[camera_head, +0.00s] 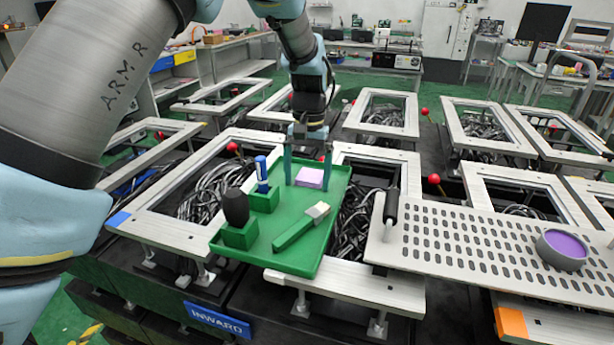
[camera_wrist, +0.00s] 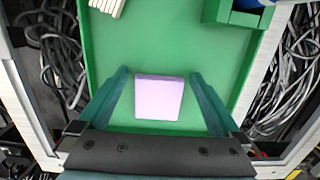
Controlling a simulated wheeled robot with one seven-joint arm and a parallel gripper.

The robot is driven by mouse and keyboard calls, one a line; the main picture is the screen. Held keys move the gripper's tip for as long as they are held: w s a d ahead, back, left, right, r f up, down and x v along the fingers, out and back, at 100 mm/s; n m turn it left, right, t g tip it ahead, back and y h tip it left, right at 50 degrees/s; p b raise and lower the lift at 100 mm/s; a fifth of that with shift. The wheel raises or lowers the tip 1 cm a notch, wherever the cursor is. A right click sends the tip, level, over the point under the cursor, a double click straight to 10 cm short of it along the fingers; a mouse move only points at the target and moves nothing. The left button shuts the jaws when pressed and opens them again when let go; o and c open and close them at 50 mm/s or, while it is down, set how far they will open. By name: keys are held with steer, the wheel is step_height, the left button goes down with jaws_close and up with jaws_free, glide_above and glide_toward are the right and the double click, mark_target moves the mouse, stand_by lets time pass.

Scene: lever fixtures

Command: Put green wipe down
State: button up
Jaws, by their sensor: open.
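A lilac wipe-like block (camera_head: 310,178) lies flat on the floor of the green tray (camera_head: 290,208), near its far end. No green-coloured wipe shows; the block looks pale purple in the wrist view too (camera_wrist: 159,99). My gripper (camera_head: 307,184) is above the tray's far end, pointing down. In the wrist view my gripper (camera_wrist: 158,74) is open, with one green finger on each side of the block and a gap on both sides.
The tray also holds a green-handled brush (camera_head: 301,227), a dark-handled tool (camera_head: 236,207) and a blue marker (camera_head: 262,174) in holders. A perforated metal plate (camera_head: 470,240) with a purple-topped round container (camera_head: 562,249) is at right. Metal frames with cables and red-knobbed levers (camera_head: 434,179) surround the tray.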

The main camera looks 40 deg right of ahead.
mark_target(308, 179)
step_height(308, 179, up, 12)
steer(key=d+b, duration=0.1)
steer(key=b, duration=0.1)
steer(key=shift+w+r, duration=0.15)
steer(key=shift+w, duration=0.2)
steer(key=w+a+f+n, duration=0.2)
steer(key=w+a+n, duration=0.1)
steer(key=w+a, duration=0.8)
steer(key=a+f+n, duration=0.1)
steer(key=a, duration=0.7)
steer(key=a+f+n+h, duration=0.1)
steer(key=a+n, duration=0.1)
steer(key=a, duration=0.6)
steer(key=a+f+n+t, duration=0.1)
steer(key=a+f, duration=0.1)
steer(key=a, duration=0.6)
steer(key=shift+w+a, duration=0.25)
steer(key=s+a+f+n, duration=0.1)
steer(key=s+a, duration=0.2)
steer(key=a, duration=0.3)
steer(key=s+a+f+n+t, duration=0.1)
steer(key=s+a+f+n, duration=0.1)
steer(key=s+a, duration=0.2)
steer(key=shift+a+f, duration=0.2)
steer(key=shift+a, duration=1)
steer(key=shift+w+d, duration=0.1)
steer(key=shift+w, duration=0.05)
